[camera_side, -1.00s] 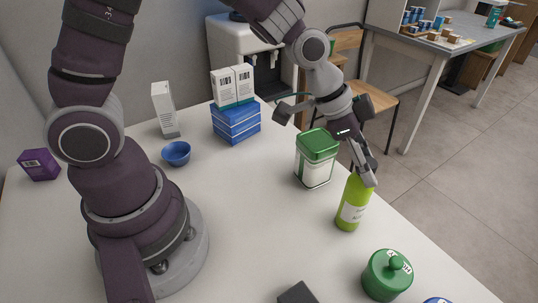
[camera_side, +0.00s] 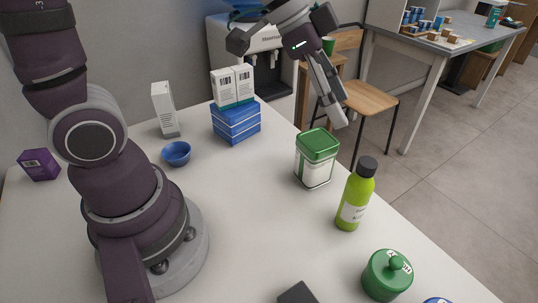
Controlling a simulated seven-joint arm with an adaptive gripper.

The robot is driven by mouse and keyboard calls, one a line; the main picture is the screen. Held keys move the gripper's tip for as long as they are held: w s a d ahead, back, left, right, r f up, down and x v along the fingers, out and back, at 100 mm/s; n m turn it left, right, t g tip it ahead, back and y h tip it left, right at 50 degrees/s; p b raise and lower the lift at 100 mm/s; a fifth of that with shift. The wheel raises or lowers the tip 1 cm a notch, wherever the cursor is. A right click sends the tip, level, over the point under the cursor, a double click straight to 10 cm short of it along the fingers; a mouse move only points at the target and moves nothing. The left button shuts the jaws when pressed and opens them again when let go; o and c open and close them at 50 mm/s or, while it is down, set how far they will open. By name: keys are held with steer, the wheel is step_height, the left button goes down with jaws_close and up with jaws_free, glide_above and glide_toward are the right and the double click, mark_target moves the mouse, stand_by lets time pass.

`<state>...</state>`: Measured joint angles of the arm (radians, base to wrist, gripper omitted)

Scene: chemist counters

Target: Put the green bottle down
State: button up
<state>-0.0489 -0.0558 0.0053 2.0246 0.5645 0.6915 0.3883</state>
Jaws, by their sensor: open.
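The green bottle (camera_side: 356,195) has a black cap and a white label. It stands upright on the white counter (camera_side: 245,235) near its right edge, and nothing touches it. My gripper (camera_side: 337,118) is open and empty, above and to the left of the bottle in the picture, clear of it. No part of the bottle is hidden.
Blue boxes (camera_side: 236,122) carrying white cartons, a blue bowl (camera_side: 176,153) and a purple box (camera_side: 39,164) are farther left. The counter's middle is clear.

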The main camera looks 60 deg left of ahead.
steer(key=s+a+n+t+y, duration=0.1)
steer(key=s+a+n+y, duration=0.3)
steer(key=s+a+n, duration=0.4)
steer(key=shift+s+a+f+n+y, duration=0.3)
steer(key=shift+s+a+n+y, duration=0.1)
steer(key=shift+s+n, duration=0.3)
